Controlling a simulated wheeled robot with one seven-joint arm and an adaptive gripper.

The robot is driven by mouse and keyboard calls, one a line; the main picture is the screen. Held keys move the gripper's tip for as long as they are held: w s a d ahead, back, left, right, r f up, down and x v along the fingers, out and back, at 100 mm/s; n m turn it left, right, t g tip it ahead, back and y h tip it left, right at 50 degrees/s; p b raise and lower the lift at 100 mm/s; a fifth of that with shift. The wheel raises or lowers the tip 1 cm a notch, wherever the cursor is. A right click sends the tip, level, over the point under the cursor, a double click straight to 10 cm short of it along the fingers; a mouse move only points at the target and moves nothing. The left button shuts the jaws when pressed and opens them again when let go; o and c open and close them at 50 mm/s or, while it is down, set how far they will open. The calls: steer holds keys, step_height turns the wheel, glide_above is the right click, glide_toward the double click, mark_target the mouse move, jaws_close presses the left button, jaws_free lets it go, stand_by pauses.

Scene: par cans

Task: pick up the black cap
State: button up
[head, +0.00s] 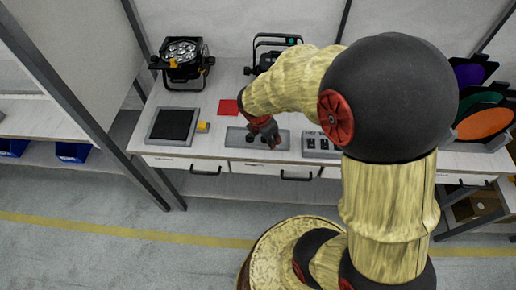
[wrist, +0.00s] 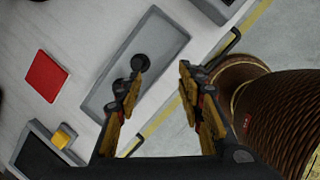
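The black cap (wrist: 140,62) is a small dark round piece on the grey tray (wrist: 108,108) in the wrist view. My gripper (wrist: 160,74) is open, with its fingers well apart. The cap is beyond the tip of the left finger and apart from the right finger. A dark round shape beside the left fingertip may be part of the finger or another small piece; I cannot tell. In the head view my gripper (head: 266,140) is over the grey tray (head: 236,138) on the workbench and largely hides what lies there.
A red square (head: 229,107) lies behind the tray. A dark pad in a grey frame (head: 173,126) and a yellow block (head: 203,127) are to the left. A par can (head: 182,55) stands at the back left. Another grey tray (head: 318,144) is to the right.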

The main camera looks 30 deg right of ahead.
steer(key=w+n, duration=0.1)
steer(key=n, duration=0.1)
steer(key=shift+w+a+r+n+t, duration=0.2)
steer(key=shift+w+r+n+t, duration=0.1)
steer(key=shift+w+r+n, duration=0.1)
steer(key=w+f+n+b, duration=0.1)
steer(key=f, duration=0.1)
steer(key=w+d+f+n+b, duration=0.1)
steer(key=f+b, duration=0.1)
steer(key=w+d+f+n+b, duration=0.1)
steer(key=f+n, duration=0.1)
steer(key=f, duration=0.1)
steer(key=shift+t, duration=0.3)
steer(key=shift+r, duration=0.1)
steer(key=shift+c, duration=0.2)
steer(key=c, duration=0.5)
